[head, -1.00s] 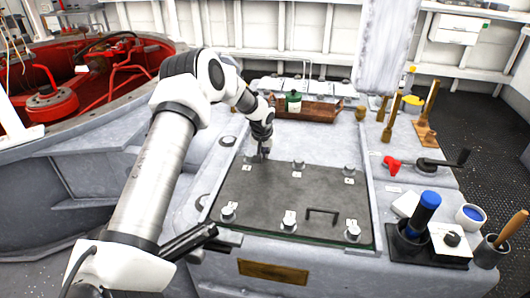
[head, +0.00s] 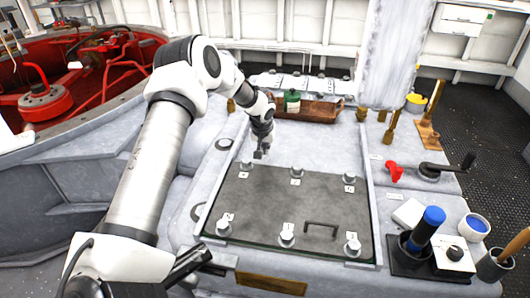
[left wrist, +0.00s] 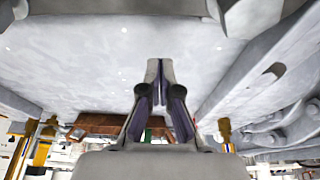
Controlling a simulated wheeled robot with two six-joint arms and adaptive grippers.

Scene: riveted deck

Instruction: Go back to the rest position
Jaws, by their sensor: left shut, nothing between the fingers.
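My left gripper (head: 260,154) is shut and empty. In the head view it hangs a little above the far left part of the dark cover plate (head: 262,216), near a bolt knob (head: 246,165). The left wrist view shows its two fingers (left wrist: 160,80) together, pointing at a pale grey surface, with nothing between them. My left arm comes in from the left and bends over the deck block. My right gripper is not seen in these frames.
A brown tray (head: 327,110) with a green bottle (head: 291,97) stands behind the plate. At right are a red-handled crank (head: 428,171), a blue-handled tool (head: 430,222), a blue-filled cup (head: 474,225) and a brass post (head: 431,104). A red round pit (head: 70,95) lies at left.

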